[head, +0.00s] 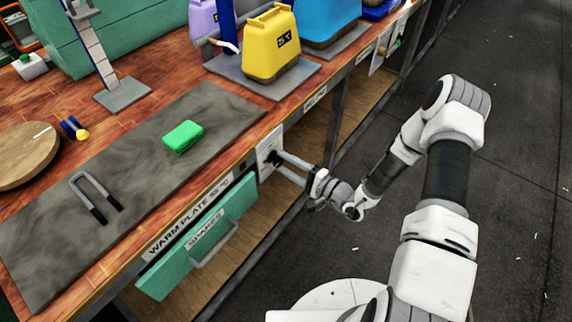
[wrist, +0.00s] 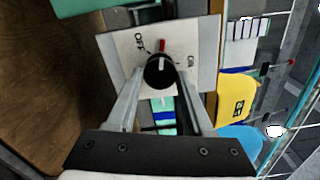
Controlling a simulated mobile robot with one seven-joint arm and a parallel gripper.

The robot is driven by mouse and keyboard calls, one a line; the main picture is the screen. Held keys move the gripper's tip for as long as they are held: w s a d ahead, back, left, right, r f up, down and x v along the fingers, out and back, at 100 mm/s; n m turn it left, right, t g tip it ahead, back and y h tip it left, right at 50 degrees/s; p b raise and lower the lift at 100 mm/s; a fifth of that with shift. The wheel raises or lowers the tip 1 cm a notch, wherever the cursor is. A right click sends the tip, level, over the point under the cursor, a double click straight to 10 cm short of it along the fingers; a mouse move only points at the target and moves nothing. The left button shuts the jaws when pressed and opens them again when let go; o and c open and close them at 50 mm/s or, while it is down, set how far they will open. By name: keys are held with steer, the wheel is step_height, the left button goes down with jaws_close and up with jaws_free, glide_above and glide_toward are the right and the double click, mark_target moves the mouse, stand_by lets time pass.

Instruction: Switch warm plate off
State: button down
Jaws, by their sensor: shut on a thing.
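A pale switch panel (head: 263,146) is on the bench front, right of the label "WARM PLATE" (head: 190,213). In the wrist view the panel (wrist: 205,50) carries a black round knob (wrist: 160,72) with a red pointer mark (wrist: 162,45). The word OFF is on the left and ON on the right. The red mark points up in the picture, between the two words. My gripper (head: 277,160) reaches the panel from the right; in the wrist view its fingers (wrist: 160,80) are shut on the knob from both sides. The fingertips partly hide behind the knob.
A grey slab (head: 130,160) on the bench bears a green block (head: 183,136) and a U-shaped metal piece (head: 95,192). A green drawer (head: 165,280) marked SPARES is left below the panel. A yellow container (head: 270,45) stands behind. The floor right is clear.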

steer(key=n+b, duration=0.1)
steer(key=n, duration=0.3)
steer(key=shift+f+n, duration=0.1)
steer(key=shift+n, duration=0.2)
steer(key=shift+n+b, duration=1.1)
steer(key=shift+n, duration=0.9)
steer(key=shift+c, duration=1.5)
jaws_free()
steer(key=p+v, duration=0.1)
steer(key=v, duration=1.6)
steer(key=shift+s+d+p, duration=0.2)
steer(key=shift+p, duration=0.1)
